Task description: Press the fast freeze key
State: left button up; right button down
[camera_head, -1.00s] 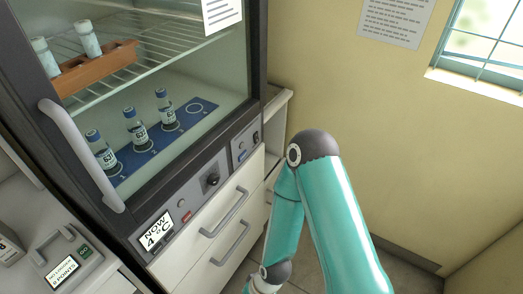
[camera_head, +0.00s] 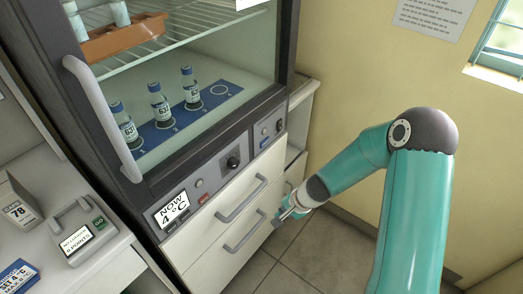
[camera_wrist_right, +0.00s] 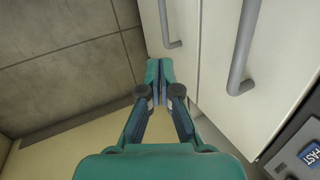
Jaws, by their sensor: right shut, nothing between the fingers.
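The control panel runs along the front below the cabinet's glass door. On its right part is a small blue label or key (camera_head: 265,143), too small to read in the head view. My right gripper (camera_head: 279,220) is shut and empty, low in front of the drawers and below the panel, apart from the blue key. Its closed fingers also show in the right wrist view (camera_wrist_right: 160,72). My left gripper is not in view.
Two drawer handles (camera_head: 242,199) stick out close to my right gripper. The panel also has a dial (camera_head: 233,163), a red key (camera_head: 204,198) and a display reading NOW 4 °C (camera_head: 172,209). Vials stand behind the glass. The floor (camera_head: 318,255) to the right is clear.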

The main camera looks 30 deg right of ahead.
aim_at(265, 143)
jog(key=w+d+r+m+t+b, duration=0.1)
jog(key=w+d+r+m+t, duration=0.3)
jog(key=w+d+r+m, duration=0.3)
jog(key=d+r, duration=0.3)
jog(key=r, duration=0.2)
jog(key=shift+w+h, duration=0.2)
jog(key=shift+h, duration=0.1)
jog(key=shift+w, duration=0.15)
jog(key=w+a+p, duration=0.3)
jog(key=w, duration=0.5)
jog(key=shift+a+f, duration=0.1)
jog(key=shift+w, duration=0.1)
dwell(0.7)
jog(key=shift+w+a+p, duration=0.15)
jog(key=shift+w+p, duration=0.2)
jog(key=shift+p, duration=0.1)
